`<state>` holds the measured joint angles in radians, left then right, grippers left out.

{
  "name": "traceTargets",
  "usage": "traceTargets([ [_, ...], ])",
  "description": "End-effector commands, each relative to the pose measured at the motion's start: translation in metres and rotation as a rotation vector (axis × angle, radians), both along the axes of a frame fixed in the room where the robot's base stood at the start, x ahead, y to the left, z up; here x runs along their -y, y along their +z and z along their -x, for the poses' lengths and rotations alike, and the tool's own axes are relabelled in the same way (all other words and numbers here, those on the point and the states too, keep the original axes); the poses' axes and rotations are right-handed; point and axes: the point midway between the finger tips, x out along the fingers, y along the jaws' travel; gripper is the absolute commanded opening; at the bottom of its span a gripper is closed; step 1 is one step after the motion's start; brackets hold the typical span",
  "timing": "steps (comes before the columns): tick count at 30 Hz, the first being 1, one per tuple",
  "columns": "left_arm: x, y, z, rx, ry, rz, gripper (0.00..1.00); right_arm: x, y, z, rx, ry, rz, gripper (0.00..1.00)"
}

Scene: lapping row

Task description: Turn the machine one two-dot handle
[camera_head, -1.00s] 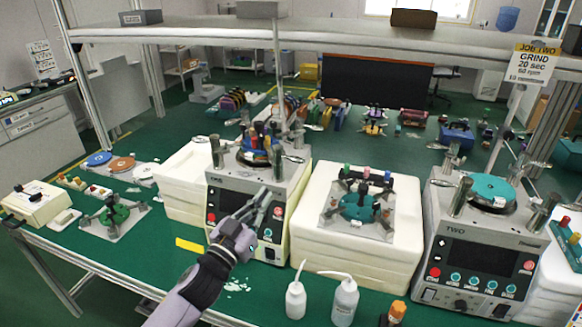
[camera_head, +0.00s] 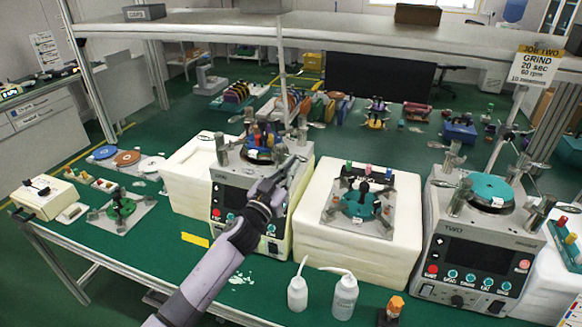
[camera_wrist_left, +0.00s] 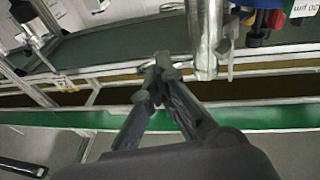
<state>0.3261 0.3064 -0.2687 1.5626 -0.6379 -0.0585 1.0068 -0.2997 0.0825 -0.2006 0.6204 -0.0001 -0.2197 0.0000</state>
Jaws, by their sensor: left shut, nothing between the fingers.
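Machine one (camera_head: 228,202) is the left grey box with a dark display, on the green bench. A round plate with several coloured pegs (camera_head: 262,141) sits on top. A metal post with a lever handle stands at its left (camera_head: 221,150) and another at its right (camera_head: 302,132). I cannot make out dots on either handle. My left gripper (camera_head: 296,162) is shut and empty, in front of the machine's right side and just below the right post. In the left wrist view, the shut fingertips (camera_wrist_left: 160,64) are left of a metal post (camera_wrist_left: 206,38), apparently apart from it. My right gripper is not seen.
Machine two (camera_head: 470,245) stands at the right. A white block (camera_head: 350,242) with a fixture plate sits between the machines. Two white bottles (camera_head: 345,296) and an orange-capped bottle (camera_head: 395,305) stand at the front. A shelf (camera_head: 340,32) crosses above.

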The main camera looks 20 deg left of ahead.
Motion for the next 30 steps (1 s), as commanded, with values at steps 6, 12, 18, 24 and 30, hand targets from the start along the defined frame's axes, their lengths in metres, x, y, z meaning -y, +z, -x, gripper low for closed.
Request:
traceTargets([
  [6, 0.004, -0.002, -0.006, 0.005, 0.047, 0.007, 0.00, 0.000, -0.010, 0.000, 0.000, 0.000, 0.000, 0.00],
  [12, 0.009, -0.002, -0.016, 0.005, 0.158, 0.007, 0.00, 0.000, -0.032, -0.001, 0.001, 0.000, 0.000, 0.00],
  [18, 0.008, 0.002, -0.018, 0.003, 0.206, 0.002, 0.00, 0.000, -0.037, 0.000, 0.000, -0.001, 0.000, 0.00],
  [24, 0.008, 0.005, -0.018, 0.004, 0.207, -0.001, 0.00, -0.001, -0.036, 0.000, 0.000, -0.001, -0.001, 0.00],
  [30, 0.007, 0.006, -0.018, 0.007, 0.206, 0.000, 0.00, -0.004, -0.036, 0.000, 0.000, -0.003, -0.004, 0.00],
])
